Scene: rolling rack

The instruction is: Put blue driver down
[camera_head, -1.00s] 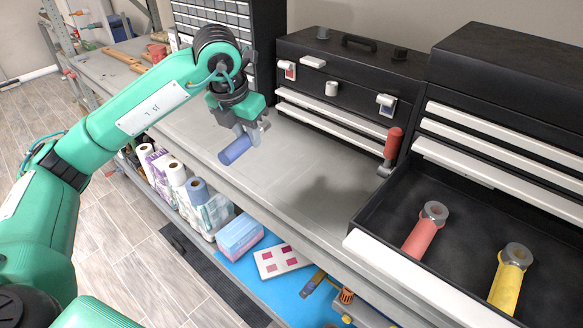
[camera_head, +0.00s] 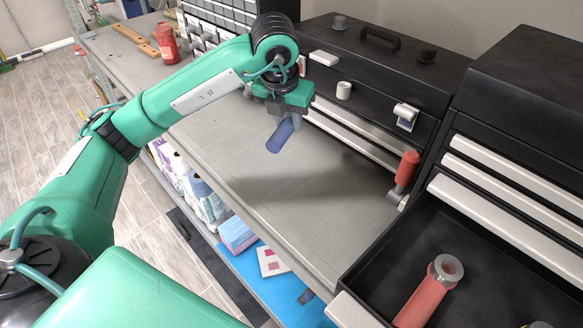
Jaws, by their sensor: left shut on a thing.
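The blue driver (camera_head: 279,137) is in my left gripper (camera_head: 287,112), its blue handle pointing down and toward the front. My left gripper is shut on it and holds it above the grey workbench (camera_head: 255,180); the gap to the surface is hard to judge. The fingers and part of the driver are hidden by the green gripper body. My right gripper is not in view.
A red-handled tool (camera_head: 406,170) stands on the bench near the black toolbox (camera_head: 375,75). At the right, an open black drawer (camera_head: 485,265) holds a red-handled tool (camera_head: 427,294). A red bottle (camera_head: 167,43) stands at the back left. The mid-bench is clear.

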